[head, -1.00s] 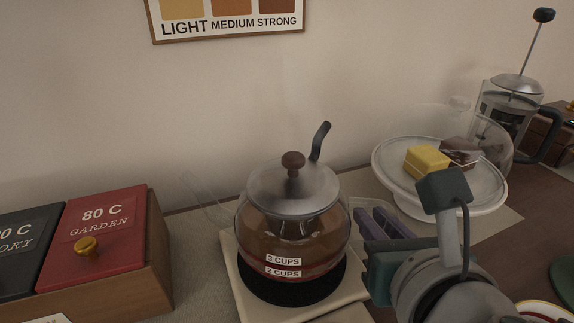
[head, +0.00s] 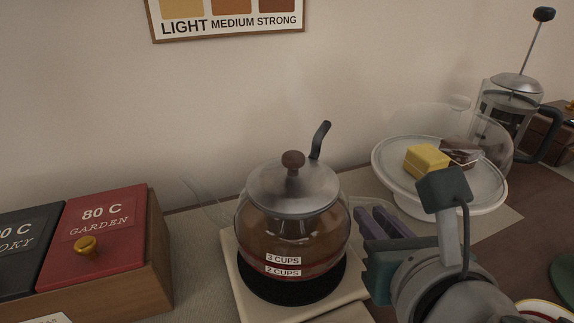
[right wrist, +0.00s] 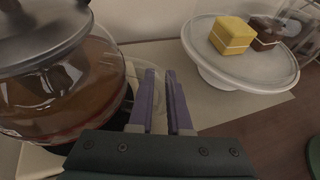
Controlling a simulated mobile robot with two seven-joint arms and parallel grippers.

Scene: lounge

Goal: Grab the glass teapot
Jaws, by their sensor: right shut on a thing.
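The glass teapot (head: 292,232) holds brown-red liquid and has a grey lid with a brown knob. It sits upright at the dark round pad (head: 290,292); I cannot tell if there is a small gap beneath it. Its body also shows at the left of the right wrist view (right wrist: 62,88). My right gripper (head: 374,212) is at the teapot's right side, its purple fingers shut on the clear glass handle. In the right wrist view the gripper (right wrist: 162,78) has the handle between its fingers, though the clear glass is hard to make out. My left gripper is out of view.
A white cake stand (head: 408,192) with a yellow cake piece (head: 427,160) and a clear dome stands right of the teapot. A French press (head: 508,105) is behind it. A wooden box with a red drawer (head: 95,240) is at the left. A wall closes the back.

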